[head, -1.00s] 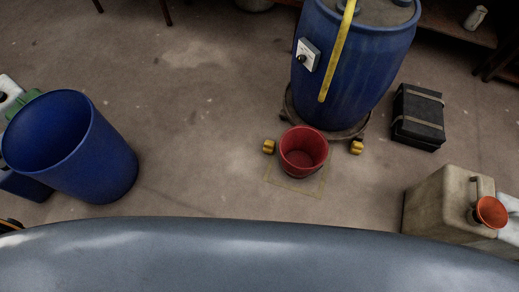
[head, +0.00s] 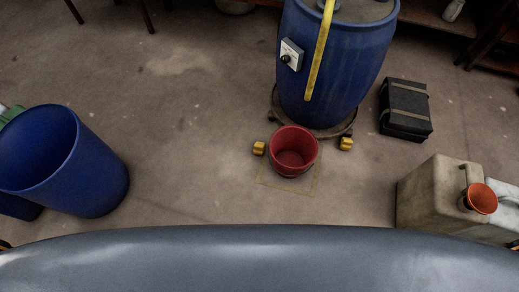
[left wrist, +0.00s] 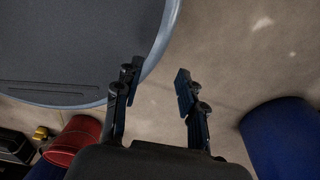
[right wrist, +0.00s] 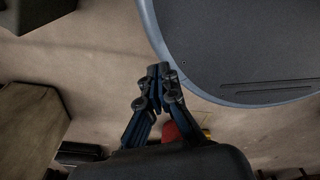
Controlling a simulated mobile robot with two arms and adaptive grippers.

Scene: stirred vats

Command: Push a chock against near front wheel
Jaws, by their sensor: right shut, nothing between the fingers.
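Two yellow chocks lie on the floor in the head view, one left (head: 259,148) and one right (head: 346,144) of a red bucket. Behind them a blue drum (head: 330,65) stands on a round dolly (head: 342,129) with small dark castors; the castors are mostly hidden by the drum and bucket. I cannot tell if either chock touches a wheel. My left gripper (left wrist: 157,78) is open and empty in the left wrist view, above bare floor. My right gripper (right wrist: 158,72) is shut and empty in the right wrist view. Both are well short of the chocks.
The red bucket (head: 292,152) stands close in front of the dolly, by a yellow floor outline (head: 287,190). A blue bin (head: 75,165) is at left. A beige canister (head: 430,195) with an orange funnel and a black case (head: 405,109) are at right. Floor between is clear.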

